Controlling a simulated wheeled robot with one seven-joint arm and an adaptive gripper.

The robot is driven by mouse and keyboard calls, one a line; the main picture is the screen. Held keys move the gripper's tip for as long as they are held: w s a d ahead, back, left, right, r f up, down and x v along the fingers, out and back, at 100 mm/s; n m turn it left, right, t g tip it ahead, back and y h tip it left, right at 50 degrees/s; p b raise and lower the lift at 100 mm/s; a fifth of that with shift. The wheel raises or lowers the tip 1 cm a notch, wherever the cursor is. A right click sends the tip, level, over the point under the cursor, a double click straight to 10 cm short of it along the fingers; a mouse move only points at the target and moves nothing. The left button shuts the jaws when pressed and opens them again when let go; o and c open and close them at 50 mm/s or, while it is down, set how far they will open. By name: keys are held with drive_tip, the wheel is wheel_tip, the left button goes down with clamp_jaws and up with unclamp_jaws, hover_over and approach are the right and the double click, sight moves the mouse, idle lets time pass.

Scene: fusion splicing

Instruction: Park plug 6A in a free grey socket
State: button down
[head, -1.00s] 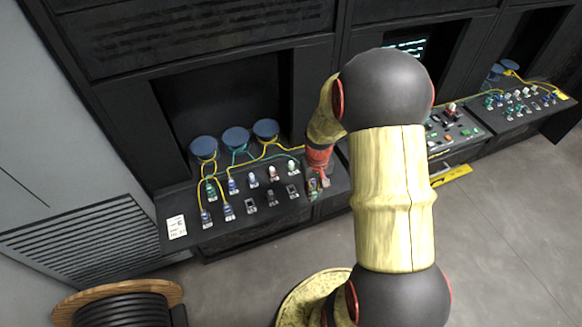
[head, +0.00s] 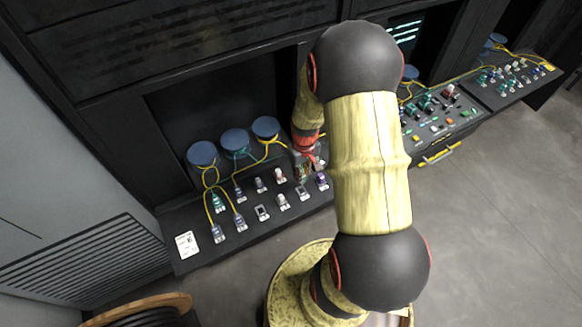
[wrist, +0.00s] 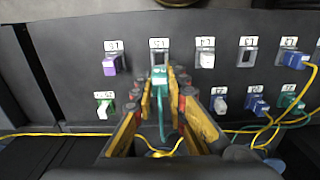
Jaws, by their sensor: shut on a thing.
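My gripper (wrist: 160,82) is shut on a teal plug (wrist: 159,76), whose teal cable hangs toward the bottom of the wrist view. Its label is not readable, so I cannot confirm it as 6A. The plug's front lies at the lower edge of a grey socket (wrist: 159,56) with an open dark mouth; I cannot tell whether it touches. Another grey socket (wrist: 247,58) with an empty mouth is further right, past a white plug (wrist: 206,59). In the head view my gripper (head: 303,168) is over the right part of the sloped panel (head: 182,216), and the plug is mostly hidden.
A purple plug (wrist: 113,64) sits left of the held plug. A green-and-white plug (wrist: 104,107), a pale plug (wrist: 220,104) and a blue plug (wrist: 256,103) stand in the nearer row. Yellow cables (wrist: 68,134) cross the lower wrist view. Blue spools (head: 235,140) stand behind the panel.

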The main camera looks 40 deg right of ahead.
drive_tip(key=shift+w+f, duration=0.1)
drive_tip(key=shift+f+b, duration=0.75)
drive_tip(key=shift+f, duration=0.2)
drive_tip(key=shift+f+b, duration=1.45)
drive_tip(key=shift+f, duration=0.6)
drive_tip(key=shift+f+b, duration=0.3)
drive_tip(key=shift+f, duration=0.25)
drive_tip(key=c, duration=1.7)
unclamp_jaws()
